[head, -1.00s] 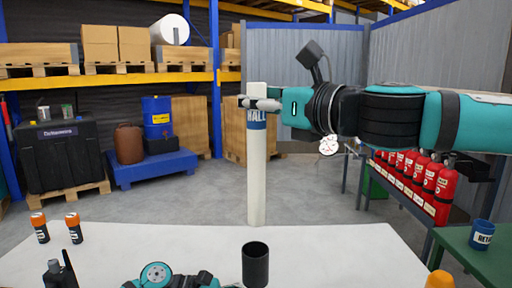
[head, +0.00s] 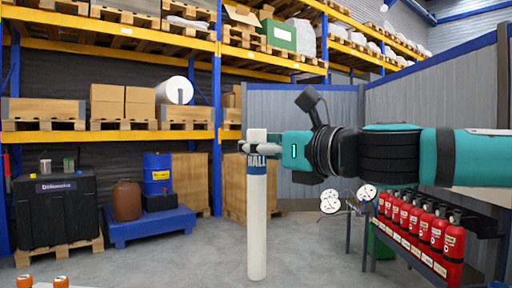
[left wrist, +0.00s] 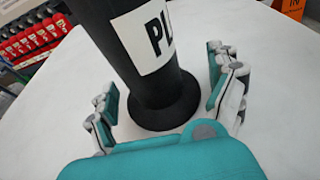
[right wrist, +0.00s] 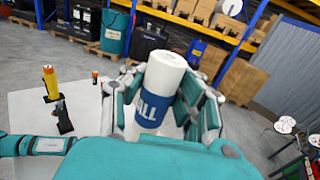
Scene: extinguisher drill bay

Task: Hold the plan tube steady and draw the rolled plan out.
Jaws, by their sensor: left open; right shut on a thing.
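The rolled plan (head: 257,225) is a long white roll with a blue band reading HALL. It hangs upright, and its lower end shows free in the head view. My right gripper (head: 258,147) is shut on it near the top, at the band. The right wrist view shows the roll's upper end (right wrist: 164,72) between the fingers. The plan tube (left wrist: 135,60) is black with a white label, partly cut off, and stands on the white table in the left wrist view. My left gripper (left wrist: 170,84) is open, one finger on each side of the tube. The tube is outside the head view.
The white table (left wrist: 260,130) is clear around the tube's base. Orange-topped items (head: 24,281) stand at its left. Red extinguishers (head: 437,230) line a rack at the right. Shelving (head: 110,135) and a blue platform (head: 150,222) stand well behind.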

